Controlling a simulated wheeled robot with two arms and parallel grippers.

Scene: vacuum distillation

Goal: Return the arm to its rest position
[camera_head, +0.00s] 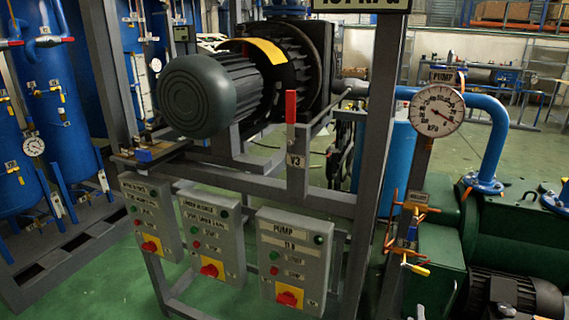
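Neither of my arms nor either of my grippers shows in the head view, so their position and opening cannot be seen. In front of me is a grey steel frame (330,203) carrying a dark pump motor (198,97). Three grey control boxes hang on its front: a left box (151,215), a middle box (211,238) and a right box (292,262) marked PUMP. Each has a red and yellow switch low on its face. A valve with an upright red handle (291,107) stands above the label V3.
A round pressure gauge (437,111) stands right of the frame, near a blue pipe (493,130). Green machinery (510,236) fills the lower right. Blue tanks (55,100) stand at the left. Green floor (100,280) shows in front of the tanks.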

